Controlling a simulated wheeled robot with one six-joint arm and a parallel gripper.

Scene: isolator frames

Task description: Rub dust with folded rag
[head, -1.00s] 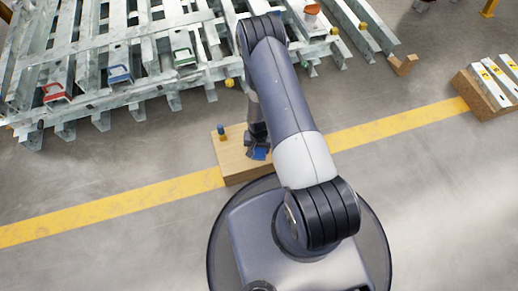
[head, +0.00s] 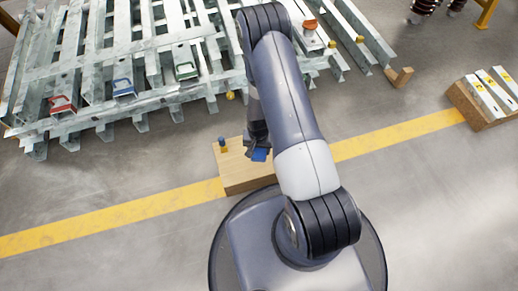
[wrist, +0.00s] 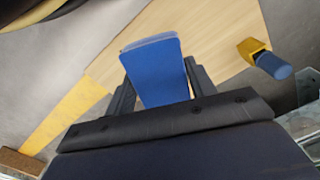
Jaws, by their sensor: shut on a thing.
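My gripper (head: 258,149) is shut on a blue, flat, slab-like piece (wrist: 156,70), which looks like the folded rag. In the wrist view it sits between the two dark fingers and sticks out past their tips. In the head view the rag (head: 261,155) shows as a small blue patch over the right part of a pale wooden board (head: 240,175). I cannot tell whether the rag touches the board (wrist: 205,30). No dust can be made out in either view.
A yellow block with a blue knob (head: 222,144) stands on the board's far left corner. Galvanised steel frames (head: 130,60) with red, blue and green handles lie beyond. A yellow floor line (head: 120,216) runs past the board. A wooden block with white bars (head: 485,105) lies right.

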